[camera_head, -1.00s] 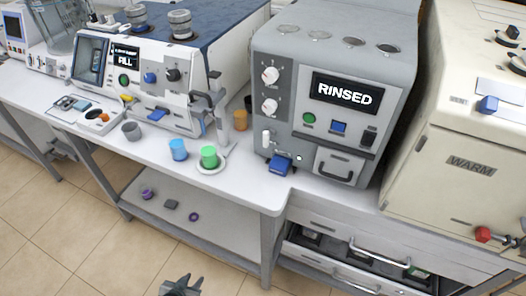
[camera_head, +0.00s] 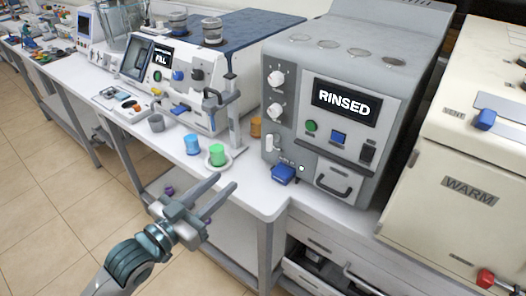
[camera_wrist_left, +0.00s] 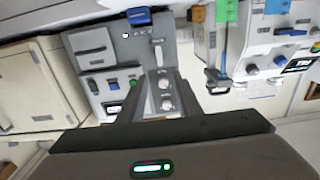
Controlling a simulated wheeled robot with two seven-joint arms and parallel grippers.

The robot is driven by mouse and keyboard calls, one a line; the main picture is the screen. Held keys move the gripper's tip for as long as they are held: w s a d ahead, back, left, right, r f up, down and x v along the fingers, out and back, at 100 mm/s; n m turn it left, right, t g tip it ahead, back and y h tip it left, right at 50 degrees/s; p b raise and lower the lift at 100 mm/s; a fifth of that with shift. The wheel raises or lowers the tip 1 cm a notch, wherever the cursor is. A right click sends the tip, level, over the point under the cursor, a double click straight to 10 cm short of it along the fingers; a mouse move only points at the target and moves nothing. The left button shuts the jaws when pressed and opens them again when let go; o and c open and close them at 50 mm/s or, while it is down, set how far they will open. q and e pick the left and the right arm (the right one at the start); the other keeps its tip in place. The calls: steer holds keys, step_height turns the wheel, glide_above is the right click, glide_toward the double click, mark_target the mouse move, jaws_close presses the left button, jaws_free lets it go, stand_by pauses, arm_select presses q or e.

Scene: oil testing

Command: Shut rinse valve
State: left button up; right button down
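The grey machine (camera_head: 385,129) shows RINSED on its black screen. A blue handle (camera_head: 284,174), which looks like the rinse valve, sits low on its left front, below a small white lever (camera_head: 270,145). The blue handle also shows in the left wrist view (camera_wrist_left: 139,17), at the top, with the machine upside down. My left gripper (camera_head: 225,182) is open and empty, in front of the bench edge, left of and apart from the blue handle. Its fingers point toward the machine. My right gripper is not in view.
A green cup (camera_head: 217,154) on a white dish, a blue cup (camera_head: 192,144) and a grey cup (camera_head: 156,122) stand on the bench left of the machine. A stand (camera_head: 233,125) rises behind them. The cream WARM machine (camera_head: 470,185) stands right. An open drawer lies below.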

mark_target(268, 143)
arm_select(q)
steer(key=shift+s+r, duration=0.1)
steer(key=shift+r, duration=0.1)
